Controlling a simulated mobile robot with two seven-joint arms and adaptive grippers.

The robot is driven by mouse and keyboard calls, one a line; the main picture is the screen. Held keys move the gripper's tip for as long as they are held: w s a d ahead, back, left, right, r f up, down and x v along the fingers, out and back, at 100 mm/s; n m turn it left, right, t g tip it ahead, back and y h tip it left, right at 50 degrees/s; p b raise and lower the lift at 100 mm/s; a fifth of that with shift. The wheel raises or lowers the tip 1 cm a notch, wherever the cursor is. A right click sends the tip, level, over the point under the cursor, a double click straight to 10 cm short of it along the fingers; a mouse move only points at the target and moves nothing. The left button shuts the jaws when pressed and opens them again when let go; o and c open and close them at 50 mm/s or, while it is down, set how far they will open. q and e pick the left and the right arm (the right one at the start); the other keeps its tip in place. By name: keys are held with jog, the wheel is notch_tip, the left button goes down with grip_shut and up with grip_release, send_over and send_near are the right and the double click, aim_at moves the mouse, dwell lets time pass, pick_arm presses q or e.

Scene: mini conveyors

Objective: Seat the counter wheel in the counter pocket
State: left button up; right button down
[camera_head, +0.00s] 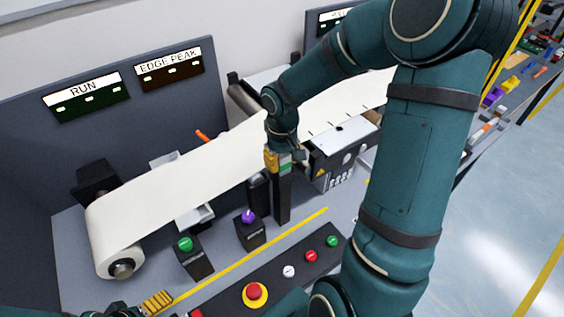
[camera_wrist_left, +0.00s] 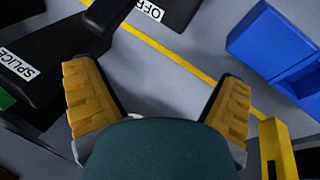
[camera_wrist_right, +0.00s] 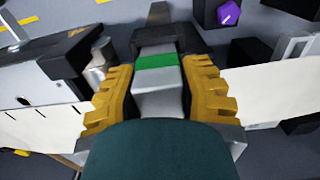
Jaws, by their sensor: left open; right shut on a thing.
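My right gripper (camera_head: 277,161) is above the dark post at the belt's front edge. In the right wrist view its yellow fingers (camera_wrist_right: 160,72) are shut on a light grey block with a green band (camera_wrist_right: 158,92). The block's far end meets a dark bracket (camera_wrist_right: 160,38); I cannot tell if it is seated. A metallic cylinder (camera_wrist_right: 102,75) shows left of the fingers. I cannot identify the counter wheel or the counter pocket for certain. My left gripper (camera_head: 158,302) is low at the front left; in the left wrist view its fingers (camera_wrist_left: 156,80) are open and empty.
A white belt (camera_head: 190,180) runs diagonally behind the post. Green (camera_head: 186,244) and purple (camera_head: 248,216) knobs stand in front of it. A button panel (camera_head: 290,272) lies near the front edge. A blue bin (camera_wrist_left: 270,45) shows in the left wrist view.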

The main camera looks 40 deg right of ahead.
jog(key=shift+w+f, duration=0.15)
jog(key=shift+f, duration=0.3)
jog(key=shift+f, duration=0.15)
jog(key=c, duration=0.7)
grip_release()
